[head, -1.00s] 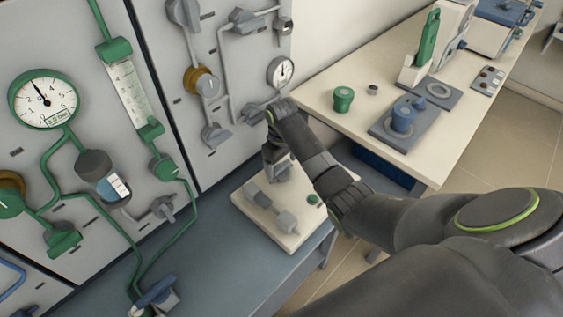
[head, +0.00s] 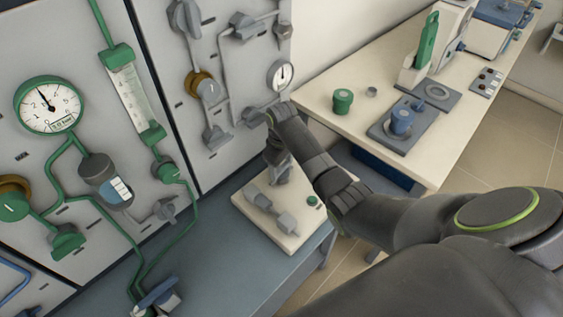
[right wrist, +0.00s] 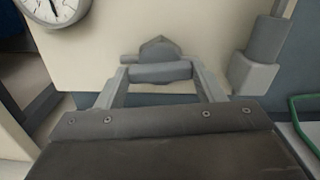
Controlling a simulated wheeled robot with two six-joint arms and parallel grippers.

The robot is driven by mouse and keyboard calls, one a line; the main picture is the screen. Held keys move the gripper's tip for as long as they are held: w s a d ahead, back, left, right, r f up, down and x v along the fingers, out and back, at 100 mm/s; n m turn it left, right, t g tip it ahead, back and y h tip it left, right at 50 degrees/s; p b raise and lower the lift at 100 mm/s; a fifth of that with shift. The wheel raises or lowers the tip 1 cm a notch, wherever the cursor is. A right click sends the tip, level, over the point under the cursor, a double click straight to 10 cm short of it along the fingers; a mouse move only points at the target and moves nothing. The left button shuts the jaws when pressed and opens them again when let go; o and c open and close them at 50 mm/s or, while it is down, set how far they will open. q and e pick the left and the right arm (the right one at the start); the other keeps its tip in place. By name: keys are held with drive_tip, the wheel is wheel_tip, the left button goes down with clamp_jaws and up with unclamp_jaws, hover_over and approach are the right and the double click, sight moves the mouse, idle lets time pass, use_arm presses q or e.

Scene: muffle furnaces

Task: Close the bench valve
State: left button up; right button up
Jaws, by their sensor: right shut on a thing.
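The bench valve shows in the right wrist view as a grey bar handle (right wrist: 160,72) in front of a grey pointed body (right wrist: 160,48) on a cream surface. My right gripper (right wrist: 160,82) has one finger at each end of the bar and is shut on it. In the head view my right gripper (head: 279,168) is at the cream board (head: 245,203) on the bench. My forearm and wrist hide much of the grip there. My left gripper is not in view.
The panel at left carries green pipes and a large gauge (head: 48,105). A cream table (head: 335,125) with apparatus stands behind my arm.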

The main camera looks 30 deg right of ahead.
drive_tip(key=n+p, duration=0.3)
drive_tip(key=n, duration=0.1)
drive_tip(key=shift+r, duration=0.25)
drive_tip(key=n+p, duration=0.3)
drive_tip(key=n, duration=0.2)
drive_tip(key=shift+f+n, duration=0.1)
drive_tip(key=shift+n, duration=0.2)
drive_tip(key=n+p, duration=0.1)
drive_tip(key=n, duration=0.2)
drive_tip(key=shift+w+n, duration=0.1)
drive_tip(key=shift+n, duration=0.2)
drive_tip(key=shift+n+p, duration=0.55)
drive_tip(key=shift+n, duration=1.05)
drive_tip(key=shift+f, duration=0.1)
drive_tip(key=o, duration=1)
